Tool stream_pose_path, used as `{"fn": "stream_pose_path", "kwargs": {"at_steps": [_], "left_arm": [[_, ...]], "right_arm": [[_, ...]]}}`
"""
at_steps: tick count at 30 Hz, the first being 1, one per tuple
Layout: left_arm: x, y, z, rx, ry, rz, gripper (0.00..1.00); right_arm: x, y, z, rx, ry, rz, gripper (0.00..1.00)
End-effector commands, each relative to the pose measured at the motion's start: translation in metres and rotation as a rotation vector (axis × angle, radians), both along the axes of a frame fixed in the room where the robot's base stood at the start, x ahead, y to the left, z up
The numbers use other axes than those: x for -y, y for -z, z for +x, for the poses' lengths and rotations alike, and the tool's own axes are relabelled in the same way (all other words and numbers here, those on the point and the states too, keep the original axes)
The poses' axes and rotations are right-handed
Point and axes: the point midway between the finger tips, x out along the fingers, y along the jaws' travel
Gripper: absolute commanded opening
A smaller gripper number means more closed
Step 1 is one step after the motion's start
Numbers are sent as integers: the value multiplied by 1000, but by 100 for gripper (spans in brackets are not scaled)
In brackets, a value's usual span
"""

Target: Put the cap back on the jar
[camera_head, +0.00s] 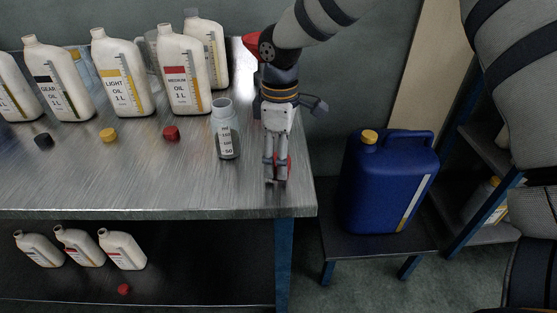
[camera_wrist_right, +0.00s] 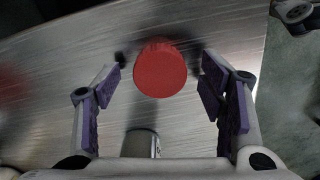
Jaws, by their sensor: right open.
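The jar (camera_head: 226,134) is a small open grey container with a printed label, upright near the right end of the metal table. Its rim shows at the bottom of the wrist view (camera_wrist_right: 140,145). A red cap (camera_wrist_right: 160,68) lies on the table between the fingers of my right gripper (camera_wrist_right: 161,75); in the head view it is partly hidden behind them (camera_head: 282,166). My right gripper (camera_head: 276,178) points down just right of the jar, open, with gaps between its fingers and the cap. My left gripper is not in view.
Oil bottles, including light oil (camera_head: 122,75) and medium oil (camera_head: 184,72), stand behind. Black (camera_head: 44,140), yellow (camera_head: 108,135) and red (camera_head: 171,133) caps lie before them. A blue canister (camera_head: 388,185) stands on a low stand at right. The table's (camera_head: 120,185) front is clear.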

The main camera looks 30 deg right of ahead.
Motion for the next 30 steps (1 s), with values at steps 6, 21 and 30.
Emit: {"fn": "stream_pose_path", "kwargs": {"at_steps": [6,21,30], "left_arm": [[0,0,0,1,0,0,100],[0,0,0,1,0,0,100],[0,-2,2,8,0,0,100]], "right_arm": [[0,-1,0,2,0,1,64],[0,-1,0,2,0,1,30],[0,-16,1,6,2,0,30]]}}
